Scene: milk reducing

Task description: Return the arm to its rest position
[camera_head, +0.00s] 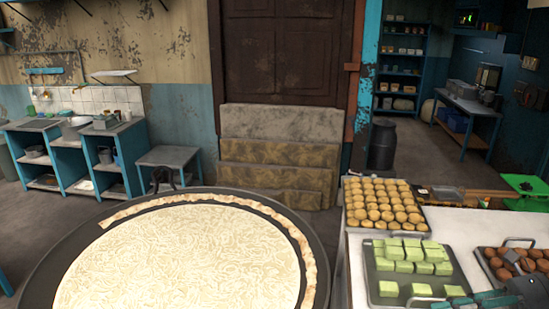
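A dark, teal-edged shape at the bottom right looks like my gripper (472,300). It is partly cut off by the lower picture edge, over the front of the tray of green sweets (372,278). Its fingers are too small and cut off to tell whether they are open or shut, and I see nothing clearly held. The large round pan (50,262) fills the lower left, apart from this shape. It holds pale, patterned milk (185,258), with a browned strip of cream (290,228) along its far and right rim.
A white counter (450,228) at the right bears the green sweets, a tray of golden round sweets (385,205) and a tray of brown balls (520,262). A green scale (525,184) stands at the far right. Stone steps (275,175) and a small table (168,157) stand behind the pan.

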